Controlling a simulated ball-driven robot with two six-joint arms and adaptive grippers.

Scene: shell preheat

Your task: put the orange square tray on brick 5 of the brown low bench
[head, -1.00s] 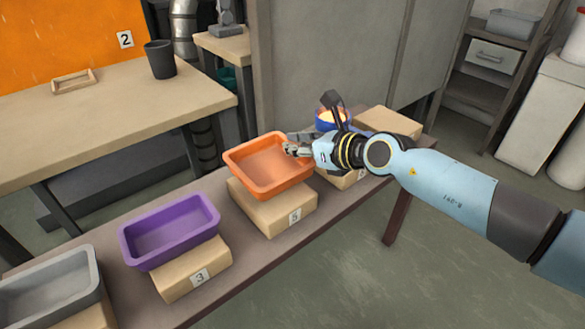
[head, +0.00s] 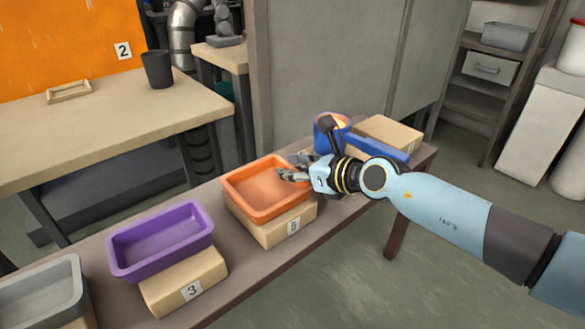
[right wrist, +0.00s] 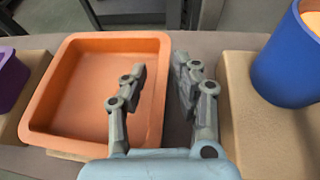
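The orange square tray (head: 265,187) sits level on brick 5 (head: 272,232) of the brown low bench (head: 262,268). The brick's number label faces the front. My right gripper (head: 288,168) is at the tray's right side. In the right wrist view, the fingers (right wrist: 160,68) are apart, one over the inside of the orange tray (right wrist: 88,85) and one outside its right wall. A gap shows between the fingers and the wall. My left gripper is not in view.
A purple tray (head: 160,240) stands on brick 3 (head: 185,283), left of brick 5. A grey tray (head: 38,290) is further left. A blue round container (head: 322,140) and a bare brick (head: 388,131) are to the right, close to my right gripper.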

